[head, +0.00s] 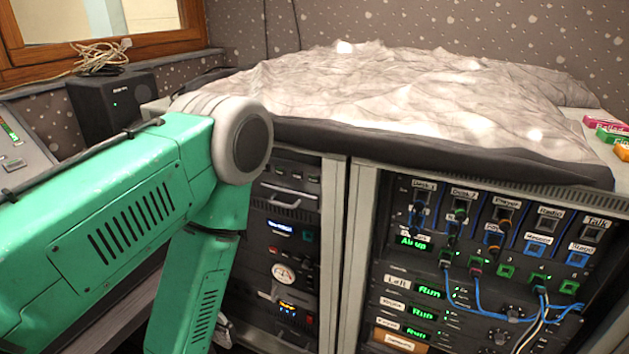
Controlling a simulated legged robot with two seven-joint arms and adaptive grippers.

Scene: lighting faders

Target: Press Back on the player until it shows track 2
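A label reading "Player" (507,202) sits above a socket on the right rack's patch panel. I cannot make out a player with a Back button or a track number in this view. A small lit display (287,308) shows low in the left rack, too small to read. My green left arm comes in from the left and bends down in front of the left rack. A small grey metal part at its lower end, perhaps my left gripper (223,331), shows at the bottom, mostly hidden. My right gripper is out of view.
A crumpled grey cover (400,85) lies on top of the racks. A black speaker (112,104) stands at the back left. A console (22,150) is at the left edge.

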